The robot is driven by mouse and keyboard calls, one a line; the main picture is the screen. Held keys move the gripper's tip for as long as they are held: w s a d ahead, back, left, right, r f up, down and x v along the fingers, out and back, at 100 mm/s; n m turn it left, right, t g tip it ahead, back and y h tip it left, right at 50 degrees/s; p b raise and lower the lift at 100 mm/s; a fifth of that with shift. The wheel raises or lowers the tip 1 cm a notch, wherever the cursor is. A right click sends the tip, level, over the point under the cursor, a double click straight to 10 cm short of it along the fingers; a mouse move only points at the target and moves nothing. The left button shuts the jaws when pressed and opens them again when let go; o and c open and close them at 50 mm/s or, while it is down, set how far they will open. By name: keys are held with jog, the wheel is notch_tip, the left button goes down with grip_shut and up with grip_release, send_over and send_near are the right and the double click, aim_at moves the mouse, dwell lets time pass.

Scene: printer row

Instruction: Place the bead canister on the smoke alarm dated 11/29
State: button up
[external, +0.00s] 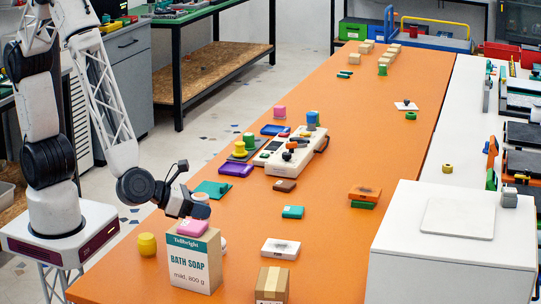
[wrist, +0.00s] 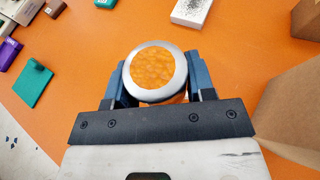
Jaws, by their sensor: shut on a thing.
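The bead canister (wrist: 154,72), round with a pale silver rim and an orange beaded top, sits between the two dark blue fingers of my gripper (wrist: 158,82) in the wrist view. The fingers are shut on its sides. In the external view my gripper (external: 192,208) is low at the near left, just behind the soap box. I cannot read the date 11/29 anywhere. A white block with a dark speckled top (external: 281,249) lies to the right, and also shows at the top of the wrist view (wrist: 191,9). I cannot tell whether it is a smoke alarm.
The tall bath soap box (external: 194,266) stands close to my gripper with a pink block (external: 191,228) on it. A pale rounded thing (external: 223,245) is partly hidden behind it. A cardboard box (external: 271,286) stands at the front. Orange table is clear around the teal block (external: 292,212).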

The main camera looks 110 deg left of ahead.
jog(key=shift+w+d+f, duration=0.1)
jog(key=shift+w+d, duration=0.1)
jog(key=shift+w, duration=0.8)
jog(key=shift+w+d+f, duration=0.1)
jog(key=shift+w+d, duration=0.05)
jog(key=shift+w, duration=0.85)
jog(key=shift+f, duration=1.7)
jog(key=shift+f, duration=0.1)
jog(key=o, duration=0.9)
jog(key=shift+o, duration=0.2)
jog(key=shift+s, duration=0.1)
jog(key=v, duration=1.2)
